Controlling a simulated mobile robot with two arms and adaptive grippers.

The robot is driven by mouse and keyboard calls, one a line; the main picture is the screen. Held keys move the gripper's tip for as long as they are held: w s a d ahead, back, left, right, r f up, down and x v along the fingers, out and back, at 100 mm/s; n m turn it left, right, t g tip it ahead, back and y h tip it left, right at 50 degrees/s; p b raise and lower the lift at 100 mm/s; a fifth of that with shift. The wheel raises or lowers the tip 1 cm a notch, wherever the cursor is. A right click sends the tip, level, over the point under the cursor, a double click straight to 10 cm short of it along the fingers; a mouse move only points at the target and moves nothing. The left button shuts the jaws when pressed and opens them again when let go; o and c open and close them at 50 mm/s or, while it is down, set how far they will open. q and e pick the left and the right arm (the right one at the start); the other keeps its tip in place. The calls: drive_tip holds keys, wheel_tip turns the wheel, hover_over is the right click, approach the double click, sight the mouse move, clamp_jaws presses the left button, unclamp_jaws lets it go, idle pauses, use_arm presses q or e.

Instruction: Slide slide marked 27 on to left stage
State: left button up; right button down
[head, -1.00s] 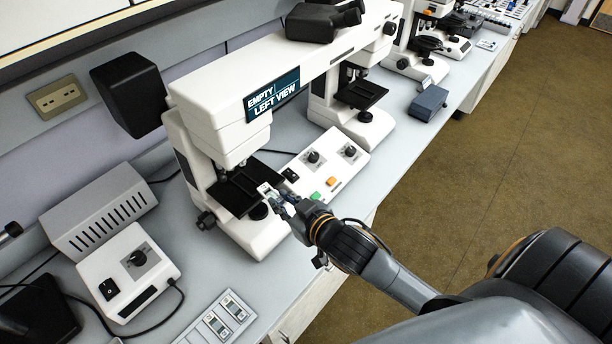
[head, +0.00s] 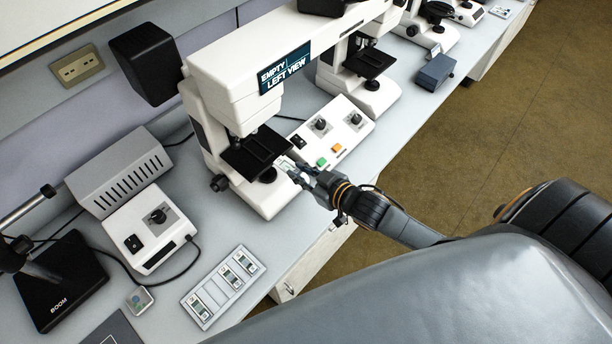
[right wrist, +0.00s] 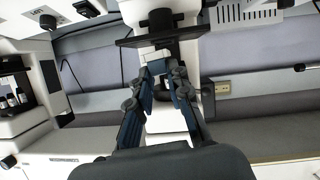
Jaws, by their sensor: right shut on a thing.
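The left stage (head: 255,150) is a flat black plate under the left head of the white microscope (head: 222,85). My right gripper (head: 292,168) is at the stage's right front edge. It is shut on a small pale slide (head: 284,162), whose number I cannot read. The slide is close beside the stage; I cannot tell whether it touches it. The screen (head: 285,75) reads "EMPTY" and "LEFT VIEW". My left gripper is not in view.
A slide tray (head: 206,311) with several slots and slides lies at the front of the bench. A control panel (head: 336,132) with knobs stands right of the left stage. The right stage (head: 370,62) is behind. A black boom stand base (head: 60,285) is at left.

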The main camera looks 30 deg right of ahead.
sight(268, 161)
drive_tip(key=shift+w+a+f+b, duration=0.2)
drive_tip(key=shift+w+f+b, duration=0.45)
drive_tip(key=shift+f, duration=0.1)
drive_tip(key=shift+w+a+r, duration=0.1)
drive_tip(key=shift+w, duration=0.25)
drive_tip(key=shift+w+a+b, duration=0.25)
drive_tip(key=shift+w, duration=0.3)
drive_tip(key=shift+w+a+b, duration=0.2)
drive_tip(key=shift+w+b, duration=0.05)
drive_tip(key=shift+w, duration=0.25)
drive_tip(key=shift+w+a+b, duration=0.45)
drive_tip(key=shift+w+b, duration=0.15)
drive_tip(key=shift+w, duration=0.65)
drive_tip(key=shift+w+a+b, duration=0.45)
drive_tip(key=shift+w+b, duration=0.15)
drive_tip(key=shift+w, duration=0.6)
drive_tip(key=shift+w+a+b, duration=0.45)
drive_tip(key=shift+w+b, duration=0.15)
drive_tip(key=shift+w, duration=0.65)
drive_tip(key=shift+w+f, duration=0.1)
drive_tip(key=shift+f, duration=0.25)
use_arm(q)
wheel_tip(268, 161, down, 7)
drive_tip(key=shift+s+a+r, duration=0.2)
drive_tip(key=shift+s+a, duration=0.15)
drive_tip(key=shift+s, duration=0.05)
use_arm(e)
drive_tip(key=shift+f, duration=0.2)
